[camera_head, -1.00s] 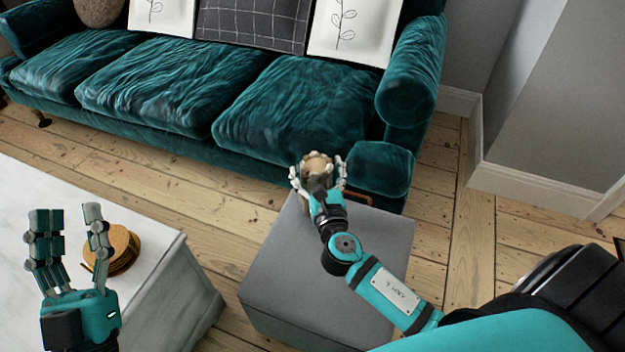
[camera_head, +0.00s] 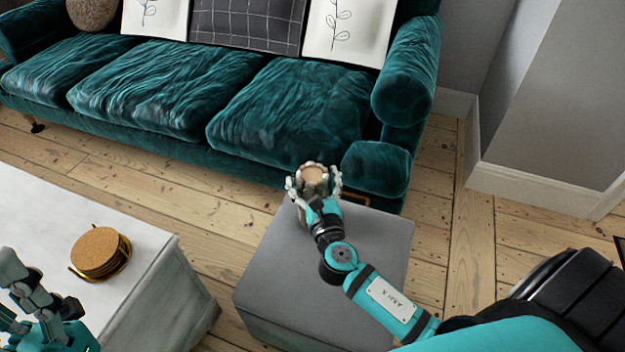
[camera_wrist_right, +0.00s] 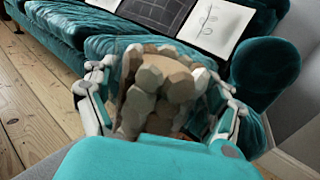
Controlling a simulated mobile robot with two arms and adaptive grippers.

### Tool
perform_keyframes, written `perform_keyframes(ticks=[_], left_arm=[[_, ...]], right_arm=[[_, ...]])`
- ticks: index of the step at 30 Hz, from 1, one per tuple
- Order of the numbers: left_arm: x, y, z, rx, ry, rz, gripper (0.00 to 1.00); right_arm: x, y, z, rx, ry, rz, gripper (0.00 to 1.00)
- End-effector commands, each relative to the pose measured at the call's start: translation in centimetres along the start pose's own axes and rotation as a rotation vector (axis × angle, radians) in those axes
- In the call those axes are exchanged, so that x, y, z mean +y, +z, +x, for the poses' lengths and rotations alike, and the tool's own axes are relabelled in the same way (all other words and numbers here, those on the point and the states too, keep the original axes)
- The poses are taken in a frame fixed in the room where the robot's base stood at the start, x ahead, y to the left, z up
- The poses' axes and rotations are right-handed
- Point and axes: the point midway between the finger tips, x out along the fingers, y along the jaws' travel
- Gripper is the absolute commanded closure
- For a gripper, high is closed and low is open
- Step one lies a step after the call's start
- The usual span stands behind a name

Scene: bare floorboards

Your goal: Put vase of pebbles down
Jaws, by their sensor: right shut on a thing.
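The vase of pebbles (camera_head: 313,174) shows as a tan round top between the fingers of my right gripper (camera_head: 314,182), at the far edge of the grey ottoman (camera_head: 275,265). In the right wrist view the vase (camera_wrist_right: 158,92) is a cluster of tan and brown pebble shapes, with my right gripper's fingers (camera_wrist_right: 160,105) closed around both sides. Its base is hidden by the gripper, so I cannot tell whether it touches the ottoman. My left gripper (camera_head: 35,300) is at the lower left, partly cut off by the frame, beside the white table; its fingers look apart and empty.
A teal velvet sofa (camera_head: 150,85) with cushions stands behind the ottoman. A white table (camera_head: 40,215) at left carries a stack of cork coasters (camera_head: 98,250) in a holder. The ottoman's top is otherwise clear. A grey wall (camera_head: 560,110) is at right.

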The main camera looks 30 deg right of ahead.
Motion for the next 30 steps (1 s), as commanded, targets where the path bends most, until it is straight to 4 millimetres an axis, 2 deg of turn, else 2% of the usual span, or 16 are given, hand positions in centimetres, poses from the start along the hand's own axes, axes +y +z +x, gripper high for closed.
perform_keyframes(ticks=[1,7,8,10,21,26,30], left_arm=[[0.0,0.0,0.1,0.0,0.0,0.0,0.6],[0.0,-0.2,-0.1,0.013,0.0,0.0,0.6],[0.0,-0.2,-0.1,0.014,0.0,0.0,0.6],[0.0,-0.2,-0.1,0.014,0.0,0.0,0.6],[0.0,0.0,0.1,0.001,0.0,-0.001,0.6],[-0.2,1.4,0.3,-0.081,-0.002,0.006,0.6],[-0.3,2.8,0.3,-0.156,-0.003,0.01,0.6]], right_arm=[[0.0,0.6,0.1,-0.011,0.0,0.001,0.73],[0.0,0.3,0.1,-0.011,0.0,0.001,0.73],[0.0,-0.2,0.0,0.0,0.0,0.0,0.11],[0.0,-0.2,0.0,0.0,0.0,0.0,0.02],[0.0,0.1,-0.2,0.001,0.0,0.0,0.0],[0.0,0.0,-2.7,0.003,0.002,-0.001,0.0],[0.0,-0.1,-5.9,0.005,0.001,-0.001,0.0]])
